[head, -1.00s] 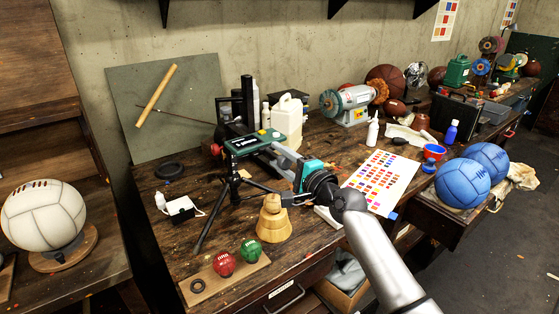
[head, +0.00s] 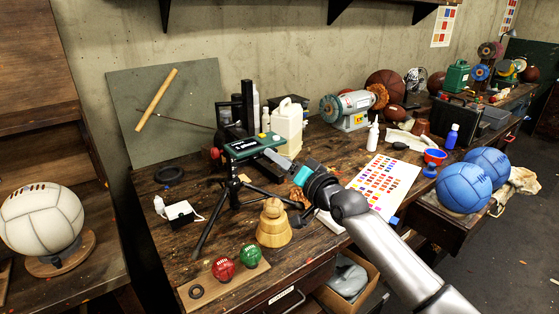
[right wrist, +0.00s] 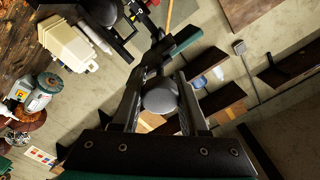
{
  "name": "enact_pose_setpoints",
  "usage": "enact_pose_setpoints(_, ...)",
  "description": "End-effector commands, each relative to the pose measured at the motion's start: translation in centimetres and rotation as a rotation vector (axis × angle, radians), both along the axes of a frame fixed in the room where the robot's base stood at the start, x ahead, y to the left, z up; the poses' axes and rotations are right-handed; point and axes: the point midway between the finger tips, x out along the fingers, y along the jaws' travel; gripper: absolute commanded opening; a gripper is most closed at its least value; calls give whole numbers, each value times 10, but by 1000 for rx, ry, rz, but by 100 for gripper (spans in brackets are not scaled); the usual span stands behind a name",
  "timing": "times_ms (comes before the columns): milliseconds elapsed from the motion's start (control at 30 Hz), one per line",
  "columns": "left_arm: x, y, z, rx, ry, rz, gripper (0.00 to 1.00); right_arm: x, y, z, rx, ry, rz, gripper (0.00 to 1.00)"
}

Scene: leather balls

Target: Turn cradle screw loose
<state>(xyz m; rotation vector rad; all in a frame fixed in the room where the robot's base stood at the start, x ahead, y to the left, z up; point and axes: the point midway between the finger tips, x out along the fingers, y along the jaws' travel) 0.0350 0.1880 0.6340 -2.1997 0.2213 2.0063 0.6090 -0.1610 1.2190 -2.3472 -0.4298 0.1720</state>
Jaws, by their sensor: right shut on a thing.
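A dark green instrument (head: 250,147) sits on a black tripod (head: 232,196) on the wooden workbench. My right gripper (head: 274,157) reaches in from the right, its fingers at the instrument's right end. In the right wrist view, my right gripper (right wrist: 162,88) has a finger on each side of a rounded grey knob (right wrist: 160,98) and is shut on it. I take this knob for the cradle screw; the head view does not show it clearly. The instrument's dark green body also shows beyond the fingers in the wrist view (right wrist: 190,36). My left gripper is out of view.
A wooden bell-shaped block (head: 273,226) stands right of the tripod. Red (head: 223,269) and green (head: 250,255) balls lie on a board in front. A white jug (head: 287,127) stands behind the instrument. A colour chart (head: 384,183) lies on the right.

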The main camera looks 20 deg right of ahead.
Motion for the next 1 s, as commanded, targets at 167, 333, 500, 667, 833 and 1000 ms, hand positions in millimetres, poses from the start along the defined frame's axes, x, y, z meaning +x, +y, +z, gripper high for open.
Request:
enact_pose_setpoints(167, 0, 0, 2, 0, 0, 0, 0, 0, 0, 0, -155, -56, 1, 0)
enact_pose_setpoints(333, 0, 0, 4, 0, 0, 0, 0, 0, 0, 0, -280, -103, 1, 0)
enact_pose_setpoints(500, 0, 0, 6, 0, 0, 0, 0, 0, 0, 0, -378, -140, 0, 0)
enact_pose_setpoints(667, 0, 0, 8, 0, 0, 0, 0, 0, 1, 0, -439, -162, 1, 0)
enact_pose_setpoints(833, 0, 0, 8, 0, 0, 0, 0, 0, 1, 0, -473, -177, 1, 0)
enact_pose_setpoints(1000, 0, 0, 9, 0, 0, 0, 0, 0, 1, 0, -485, -182, 0, 0)
